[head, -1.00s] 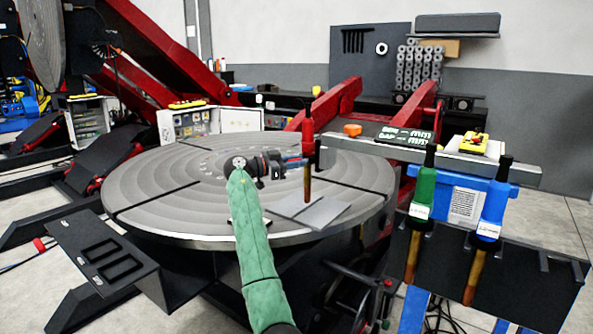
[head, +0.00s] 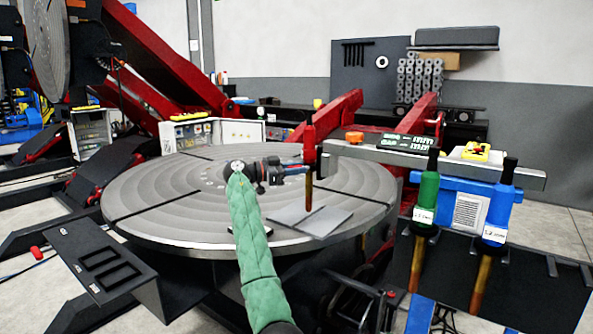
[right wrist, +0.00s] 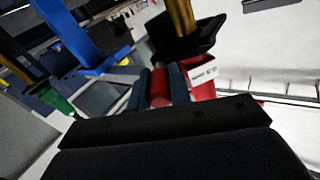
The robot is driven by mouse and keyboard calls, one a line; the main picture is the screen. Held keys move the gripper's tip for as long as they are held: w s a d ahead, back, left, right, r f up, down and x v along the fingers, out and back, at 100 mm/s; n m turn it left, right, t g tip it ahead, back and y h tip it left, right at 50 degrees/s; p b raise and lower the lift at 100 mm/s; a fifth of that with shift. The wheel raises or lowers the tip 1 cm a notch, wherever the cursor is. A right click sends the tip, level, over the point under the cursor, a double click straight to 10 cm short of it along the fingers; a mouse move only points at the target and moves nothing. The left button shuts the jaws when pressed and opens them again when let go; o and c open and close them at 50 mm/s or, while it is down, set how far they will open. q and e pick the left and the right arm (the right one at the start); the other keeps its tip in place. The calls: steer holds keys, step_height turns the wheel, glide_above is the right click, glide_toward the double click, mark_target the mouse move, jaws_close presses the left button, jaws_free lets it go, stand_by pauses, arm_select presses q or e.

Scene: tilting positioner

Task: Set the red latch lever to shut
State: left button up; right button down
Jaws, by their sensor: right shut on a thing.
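In the right wrist view, a red cylindrical grip, taken as the red latch lever (right wrist: 160,88), sits between the two blue-grey fingers of my right gripper (right wrist: 160,84). The fingers are closed against its sides. My left gripper is not in view.
A green sleeved piece (head: 250,230) rises in front.

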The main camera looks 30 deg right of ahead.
steer(key=c, duration=1.3)
jaws_free()
steer(key=shift+a, duration=0.3)
arm_select(q)
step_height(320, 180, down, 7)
steer(key=b, duration=0.1)
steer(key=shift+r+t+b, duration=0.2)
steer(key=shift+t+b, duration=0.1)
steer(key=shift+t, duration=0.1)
arm_select(e)
steer(key=v, duration=0.7)
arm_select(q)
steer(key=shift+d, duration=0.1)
arm_select(e)
steer(key=shift+w+a, duration=0.1)
steer(key=shift+c, duration=0.4)
